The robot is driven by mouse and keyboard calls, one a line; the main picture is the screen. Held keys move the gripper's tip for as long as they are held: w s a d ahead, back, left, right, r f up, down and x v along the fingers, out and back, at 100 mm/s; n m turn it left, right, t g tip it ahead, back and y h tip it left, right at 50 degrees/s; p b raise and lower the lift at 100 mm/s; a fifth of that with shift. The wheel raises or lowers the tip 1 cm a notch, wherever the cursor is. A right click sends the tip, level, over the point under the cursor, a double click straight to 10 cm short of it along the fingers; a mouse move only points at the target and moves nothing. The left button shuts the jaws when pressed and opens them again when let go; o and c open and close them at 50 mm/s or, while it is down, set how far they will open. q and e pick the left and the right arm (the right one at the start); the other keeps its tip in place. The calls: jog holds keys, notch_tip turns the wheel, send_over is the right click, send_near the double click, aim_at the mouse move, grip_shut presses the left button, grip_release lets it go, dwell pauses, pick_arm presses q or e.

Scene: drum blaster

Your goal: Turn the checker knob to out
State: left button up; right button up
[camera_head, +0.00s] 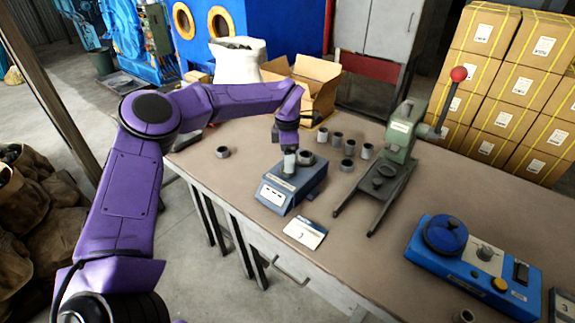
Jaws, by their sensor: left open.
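A small blue-grey box device (292,188), with pale labels on its sloped front, stands near the table's front edge; it looks like the checker. My left gripper (289,168) points down at its top from above and is open. A light grey upright piece shows at the fingertips; I cannot tell whether it is part of the fingers or the knob. A dark ring-shaped part (306,158) sits on the box top, right beside the gripper. The knob's setting cannot be read. My right gripper is not in view.
A white card (305,233) lies in front of the box. Several metal rings (348,147) stand behind it; one ring (222,152) lies left. A green lever press (401,140) and a bright blue device (470,264) stand right. An open carton (322,78) is behind.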

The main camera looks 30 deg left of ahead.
pick_arm(q)
notch_tip(320, 180, up, 7)
dwell(0.7)
